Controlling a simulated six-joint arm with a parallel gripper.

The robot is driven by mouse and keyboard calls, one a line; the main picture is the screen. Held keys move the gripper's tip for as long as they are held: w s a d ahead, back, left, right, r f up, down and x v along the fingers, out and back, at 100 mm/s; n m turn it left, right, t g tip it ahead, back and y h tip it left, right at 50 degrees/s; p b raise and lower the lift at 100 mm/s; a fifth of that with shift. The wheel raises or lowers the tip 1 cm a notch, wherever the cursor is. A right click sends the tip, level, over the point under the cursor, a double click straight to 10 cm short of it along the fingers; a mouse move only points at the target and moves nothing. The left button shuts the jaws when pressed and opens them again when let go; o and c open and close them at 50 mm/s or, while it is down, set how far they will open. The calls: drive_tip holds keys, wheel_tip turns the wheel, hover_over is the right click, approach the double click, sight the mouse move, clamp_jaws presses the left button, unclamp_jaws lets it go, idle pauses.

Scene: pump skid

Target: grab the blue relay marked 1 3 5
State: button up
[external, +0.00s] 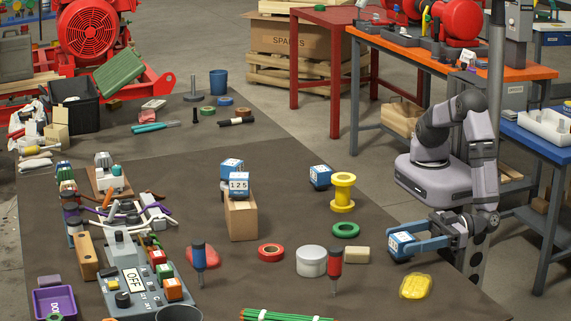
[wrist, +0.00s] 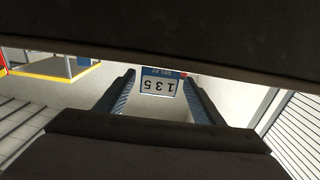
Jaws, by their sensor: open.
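The blue relay (wrist: 160,84) shows in the wrist view with its white label reading 1 3 5 upside down, between the tips of my gripper's fingers. My gripper (external: 408,243) is open, with a small gap on each side of the relay in the wrist view. In the external view a blue and white relay (external: 401,240) is at the fingertips, at the right of the dark mat. I cannot tell whether it rests on the mat or whether a finger touches it.
A blue relay marked 1 2 5 (external: 239,184) is on a cardboard box (external: 241,220). Another blue relay (external: 320,177) lies beside a yellow spool (external: 343,192).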

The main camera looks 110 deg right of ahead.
sight(393, 241)
drive_tip(key=shift+w+d+p, duration=0.15)
drive_tip(key=shift+w+p, duration=0.2)
drive_tip(key=shift+w, duration=0.95)
drive_tip(key=shift+w+d+p, duration=0.1)
drive_tip(key=shift+w+p, duration=0.25)
drive_tip(key=shift+w, duration=0.95)
drive_tip(key=shift+r, duration=0.1)
drive_tip(key=c, duration=1.2)
